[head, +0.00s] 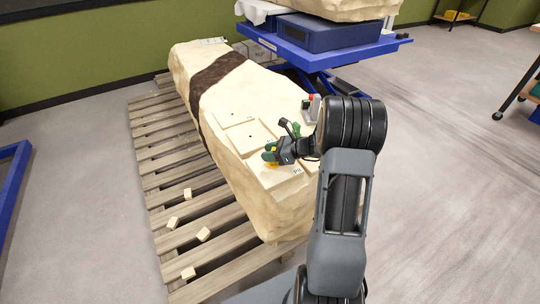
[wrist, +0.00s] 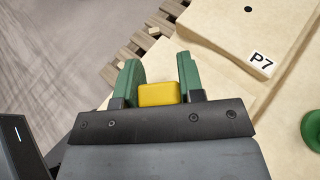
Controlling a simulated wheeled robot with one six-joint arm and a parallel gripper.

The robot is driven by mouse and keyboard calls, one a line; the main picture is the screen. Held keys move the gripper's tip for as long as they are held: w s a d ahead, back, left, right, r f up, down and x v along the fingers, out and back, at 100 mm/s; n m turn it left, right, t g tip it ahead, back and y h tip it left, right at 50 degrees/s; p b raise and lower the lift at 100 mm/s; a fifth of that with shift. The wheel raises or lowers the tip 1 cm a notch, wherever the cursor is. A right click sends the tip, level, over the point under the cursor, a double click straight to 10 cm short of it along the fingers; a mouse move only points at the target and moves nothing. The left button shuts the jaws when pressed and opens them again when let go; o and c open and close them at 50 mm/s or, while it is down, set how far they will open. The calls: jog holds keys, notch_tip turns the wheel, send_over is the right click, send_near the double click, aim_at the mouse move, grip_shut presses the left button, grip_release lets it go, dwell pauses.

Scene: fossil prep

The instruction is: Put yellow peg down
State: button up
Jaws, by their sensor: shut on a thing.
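My gripper (head: 270,154) is over the near part of the big cream block (head: 270,222). In the wrist view its two green fingers (wrist: 158,82) are on either side of the yellow peg (wrist: 158,94), shut on it. The peg shows as a small yellow shape between the fingers in the head view (head: 272,162). Its lower end is hidden, so I cannot tell if it touches the surface. A raised panel labelled P7 (wrist: 238,28) with a dark hole is at the upper right of the wrist view.
The block has a dark brown band (head: 215,82) and lies on a wooden pallet (head: 165,165) with several small wood pieces. A green round object (wrist: 312,130) is at the right of the wrist view. A blue lift table (head: 330,52) stands behind.

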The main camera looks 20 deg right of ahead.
jog(key=shift+f, duration=0.3)
jog(key=shift+f, duration=0.2)
jog(key=o, duration=0.9)
jog(key=shift+r, duration=0.1)
